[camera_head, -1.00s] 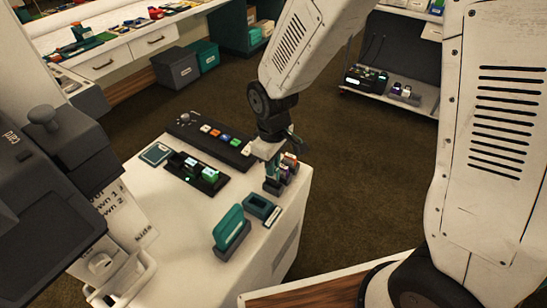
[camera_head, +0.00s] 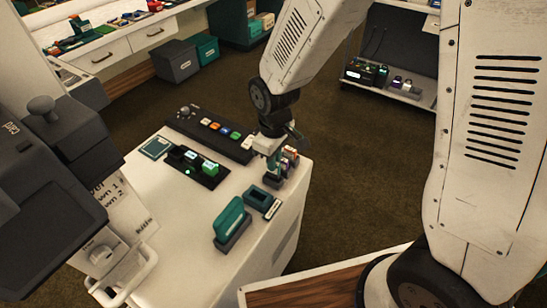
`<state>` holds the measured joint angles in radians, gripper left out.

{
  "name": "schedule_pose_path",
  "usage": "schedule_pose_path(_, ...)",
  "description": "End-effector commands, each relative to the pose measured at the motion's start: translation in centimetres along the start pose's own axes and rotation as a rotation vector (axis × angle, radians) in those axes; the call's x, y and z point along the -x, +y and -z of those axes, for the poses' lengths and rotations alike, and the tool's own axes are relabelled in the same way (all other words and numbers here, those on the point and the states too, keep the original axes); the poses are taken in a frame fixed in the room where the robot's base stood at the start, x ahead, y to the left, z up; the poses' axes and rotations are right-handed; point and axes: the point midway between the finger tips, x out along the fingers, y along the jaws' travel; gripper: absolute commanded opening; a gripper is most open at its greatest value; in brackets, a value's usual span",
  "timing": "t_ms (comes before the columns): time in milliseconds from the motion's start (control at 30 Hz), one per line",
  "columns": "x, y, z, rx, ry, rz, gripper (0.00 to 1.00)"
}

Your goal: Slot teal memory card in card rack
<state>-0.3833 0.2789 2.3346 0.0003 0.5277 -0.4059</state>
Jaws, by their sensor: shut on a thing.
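My gripper (camera_head: 268,151) is shut on a narrow teal card (camera_head: 273,164), held upright at the right end of the white counter. The card is small and partly hidden by the fingers. Directly below it is a dark grey card rack (camera_head: 272,182). Orange, white and purple cards (camera_head: 290,157) stand at the rack's far side, partly behind the gripper. The teal card's lower edge meets the rack's near end in the picture. I cannot tell whether it is inside a slot or just above it.
The white counter (camera_head: 165,205) also carries a black tray (camera_head: 182,173) of small blocks, a button panel (camera_head: 216,139), a teal upright block (camera_head: 230,217) and a hollow teal holder (camera_head: 261,198). A dark machine (camera_head: 45,190) stands at left. The floor (camera_head: 350,180) right of the counter is clear.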

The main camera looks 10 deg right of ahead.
Motion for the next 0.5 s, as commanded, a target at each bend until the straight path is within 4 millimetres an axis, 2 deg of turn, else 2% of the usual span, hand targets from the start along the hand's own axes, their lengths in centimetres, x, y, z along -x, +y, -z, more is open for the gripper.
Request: schedule_pose_path(500, -0.38, 0.01, 0.01, 0.0, 0.0, 0.0, 0.0)
